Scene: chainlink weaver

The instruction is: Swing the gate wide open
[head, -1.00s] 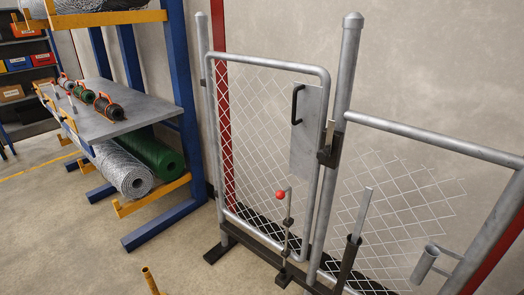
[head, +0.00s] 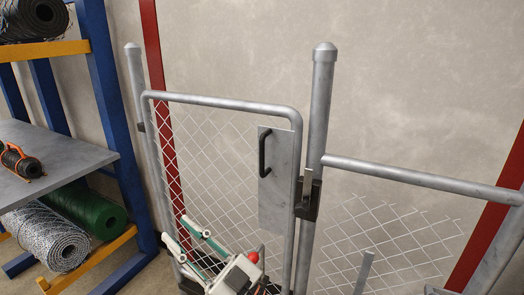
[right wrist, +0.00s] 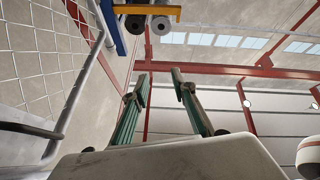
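The gate (head: 220,100) is a grey tube frame with chainlink mesh, standing in line with the fence, its right edge close against the tall post (head: 319,130). A metal plate on it carries a black pull handle (head: 263,153). A dark latch (head: 307,200) sits between gate edge and post.
A blue rack with a grey shelf (head: 60,160) and wire rolls, one green (head: 90,212), stands left of the gate. A fixed fence panel with a top rail (head: 420,178) runs right of the post. A wall is behind.

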